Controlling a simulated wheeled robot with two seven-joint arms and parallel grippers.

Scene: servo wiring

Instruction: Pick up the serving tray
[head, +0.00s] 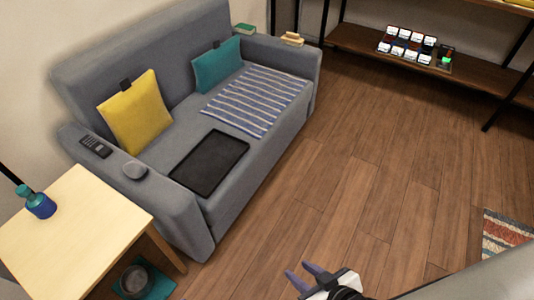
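A black rectangular serving tray (209,162) lies flat on the front of the grey sofa's seat, left of the striped blanket. My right gripper (298,269) is at the bottom of the head view, over the wooden floor and in front of the sofa. Its two purple-grey fingers are apart with nothing between them, and it is well away from the tray. My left gripper is not in view.
The grey sofa (218,204) holds a yellow cushion (136,112), a teal cushion (217,66) and a striped blanket (254,98). A light wooden side table (75,235) stands at left. A dark shelf (350,40) stands at the back right. The floor between is clear.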

